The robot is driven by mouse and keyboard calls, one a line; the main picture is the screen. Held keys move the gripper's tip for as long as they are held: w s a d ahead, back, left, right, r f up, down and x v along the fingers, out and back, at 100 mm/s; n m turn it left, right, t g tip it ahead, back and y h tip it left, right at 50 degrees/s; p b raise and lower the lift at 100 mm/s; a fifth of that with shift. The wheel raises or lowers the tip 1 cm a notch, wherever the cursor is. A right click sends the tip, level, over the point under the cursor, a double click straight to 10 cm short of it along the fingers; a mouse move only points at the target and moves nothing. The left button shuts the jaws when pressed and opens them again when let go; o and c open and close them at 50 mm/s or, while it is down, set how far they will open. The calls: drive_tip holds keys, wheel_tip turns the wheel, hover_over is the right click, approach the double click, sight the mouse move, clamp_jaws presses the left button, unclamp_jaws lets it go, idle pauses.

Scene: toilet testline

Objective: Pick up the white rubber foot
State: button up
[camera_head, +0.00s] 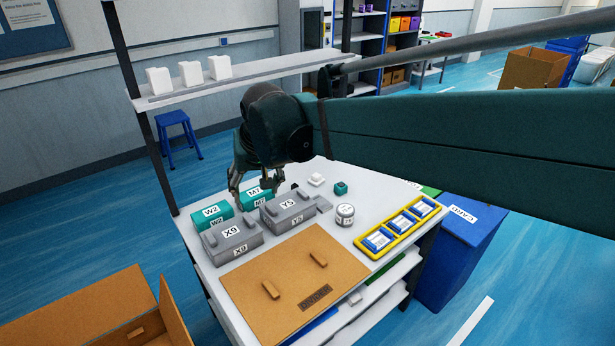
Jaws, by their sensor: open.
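A small white block-like piece (316,180), which looks like the white rubber foot, lies on the white table (347,242) toward its back. It is too small to make out its detail. My gripper (256,194) hangs from the arm with its fingers pointing down and spread apart, empty. It is left of the white piece and apart from it, over or behind the teal and grey boxes. How high the fingertips are above the boxes I cannot tell.
Teal boxes (211,213) and grey boxes X9 (231,245) and Y5 (288,215) crowd the table's left. A teal cube (341,187), round tin (345,219), yellow tray (371,252) and brown board (292,283) are also there. White items (191,72) stand on the upper shelf.

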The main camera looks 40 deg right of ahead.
drive_tip(key=w+d+m+g+p, duration=0.1)
drive_tip(key=w+d+m+p, duration=0.15)
drive_tip(key=w+d, duration=0.75)
drive_tip(key=m+g+p, duration=0.3)
drive_tip(key=m+g, duration=0.1)
drive_tip(key=m, duration=0.5)
hover_over(317, 175)
drive_tip(key=shift+n+y, duration=0.25)
drive_tip(key=shift+y, duration=0.15)
drive_tip(key=f, duration=2.2)
drive_tip(key=shift+w+a+f, duration=0.1)
drive_tip(key=shift+a+f, duration=0.05)
drive_tip(key=shift+a, duration=0.05)
drive_tip(key=shift+d+f, duration=0.25)
drive_tip(key=shift+f, duration=0.05)
drive_tip(key=shift+f, duration=1.3)
